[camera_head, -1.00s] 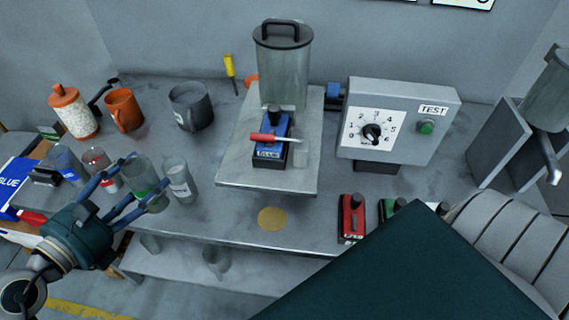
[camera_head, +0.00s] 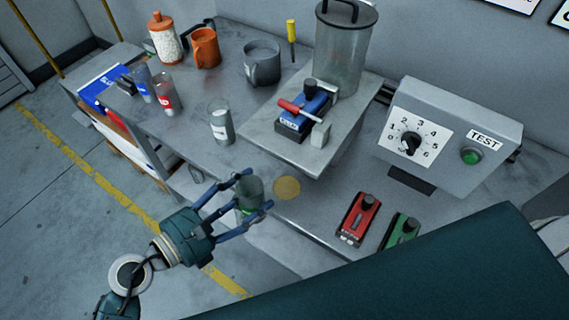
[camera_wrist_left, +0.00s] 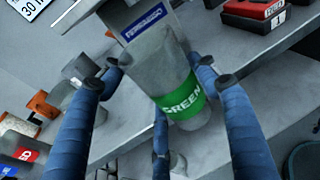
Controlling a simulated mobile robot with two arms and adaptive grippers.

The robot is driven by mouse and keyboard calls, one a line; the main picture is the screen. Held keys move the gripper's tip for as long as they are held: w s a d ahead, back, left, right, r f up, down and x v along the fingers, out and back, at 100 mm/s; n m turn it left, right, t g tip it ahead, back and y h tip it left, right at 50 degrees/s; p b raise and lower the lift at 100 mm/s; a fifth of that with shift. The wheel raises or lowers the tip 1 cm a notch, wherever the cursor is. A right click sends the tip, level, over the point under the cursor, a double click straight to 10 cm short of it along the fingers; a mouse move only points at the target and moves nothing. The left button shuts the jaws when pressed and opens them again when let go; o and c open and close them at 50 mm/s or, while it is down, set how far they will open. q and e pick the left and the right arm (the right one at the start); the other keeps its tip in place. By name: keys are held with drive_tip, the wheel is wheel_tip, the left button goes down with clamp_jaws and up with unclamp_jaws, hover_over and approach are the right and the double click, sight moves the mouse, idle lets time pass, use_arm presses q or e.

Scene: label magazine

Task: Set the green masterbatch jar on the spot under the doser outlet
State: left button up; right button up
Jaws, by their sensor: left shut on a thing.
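The green masterbatch jar (camera_head: 249,196) is a clear jar with a green band; the wrist view shows its GREEN label (camera_wrist_left: 183,104). My left gripper (camera_head: 255,191) is shut around the jar, and its fingers also show in the wrist view (camera_wrist_left: 158,78). The jar is held near the table's front edge, just left of the spot. The round yellow spot (camera_head: 288,188) is bare on the tabletop, below the front of the doser platform (camera_head: 262,140). The doser has a clear hopper (camera_head: 342,55) and a blue slide block (camera_head: 299,119). The outlet is hidden. My right gripper is out of view.
A clear jar (camera_head: 221,124) stands left of the platform, with blue-label (camera_head: 143,84) and red-label (camera_head: 168,95) jars beyond. A grey mug (camera_head: 263,64) stands behind. Red (camera_head: 356,219) and green (camera_head: 399,236) blocks lie right of the spot, before the dial box (camera_head: 447,130).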

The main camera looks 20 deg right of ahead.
use_arm(q)
drive_tip(key=x, duration=0.4)
drive_tip(key=r+x, duration=0.1)
drive_tip(key=shift+w+d, duration=0.2)
drive_tip(key=shift+d, duration=0.25)
drive_tip(key=shift+w+d, duration=0.3)
drive_tip(key=shift+d, duration=0.2)
drive_tip(key=x, duration=0.3)
drive_tip(key=shift+w+d+r, duration=0.1)
drive_tip(key=shift+d+r, duration=0.25)
drive_tip(key=shift+d, duration=0.1)
drive_tip(key=shift+f+b, duration=0.35)
drive_tip(key=shift+f, duration=0.15)
drive_tip(key=shift+a+r, duration=0.1)
drive_tip(key=shift+r, duration=0.05)
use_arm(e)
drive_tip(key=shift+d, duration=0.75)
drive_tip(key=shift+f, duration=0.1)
